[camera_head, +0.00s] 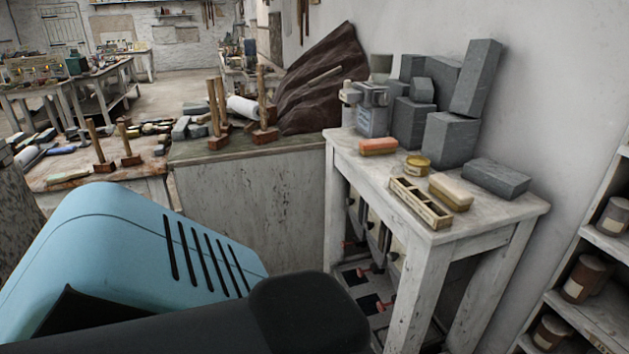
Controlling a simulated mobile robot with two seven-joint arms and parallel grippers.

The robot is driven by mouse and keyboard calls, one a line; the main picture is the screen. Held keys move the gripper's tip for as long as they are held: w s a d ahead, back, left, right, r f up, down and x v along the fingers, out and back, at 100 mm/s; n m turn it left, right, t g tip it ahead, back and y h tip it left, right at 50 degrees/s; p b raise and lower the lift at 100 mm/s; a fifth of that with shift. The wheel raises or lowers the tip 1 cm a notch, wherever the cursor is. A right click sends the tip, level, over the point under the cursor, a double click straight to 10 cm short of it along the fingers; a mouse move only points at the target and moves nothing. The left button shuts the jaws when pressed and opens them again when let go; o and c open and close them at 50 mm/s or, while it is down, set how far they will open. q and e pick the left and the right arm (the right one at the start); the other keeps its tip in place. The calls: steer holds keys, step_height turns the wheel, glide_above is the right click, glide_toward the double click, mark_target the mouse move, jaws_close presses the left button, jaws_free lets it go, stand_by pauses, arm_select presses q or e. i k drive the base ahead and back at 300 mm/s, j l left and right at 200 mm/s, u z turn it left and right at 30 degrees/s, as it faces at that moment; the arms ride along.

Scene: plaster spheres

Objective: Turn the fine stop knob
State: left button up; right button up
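I cannot make out a fine stop knob for certain in the head view. Small red-tipped parts (383,305) show in the dim space under the white table (480,228), among dark fittings. They are too small and shaded to tell whether one is a knob. Large blue and black shapes close to the camera cover the lower left, and I cannot tell whether they are mine. Neither of my grippers is in view.
The table top holds grey blocks (450,139), an orange block (378,146), a yellow tin (417,165) and a small wooden tray (420,203). Shelves with jars (587,278) stand at the right. A bench with mallets (216,115) is behind, and a wall closes the right side.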

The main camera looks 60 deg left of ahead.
mark_target(392, 257)
steer(key=u, duration=1.25)
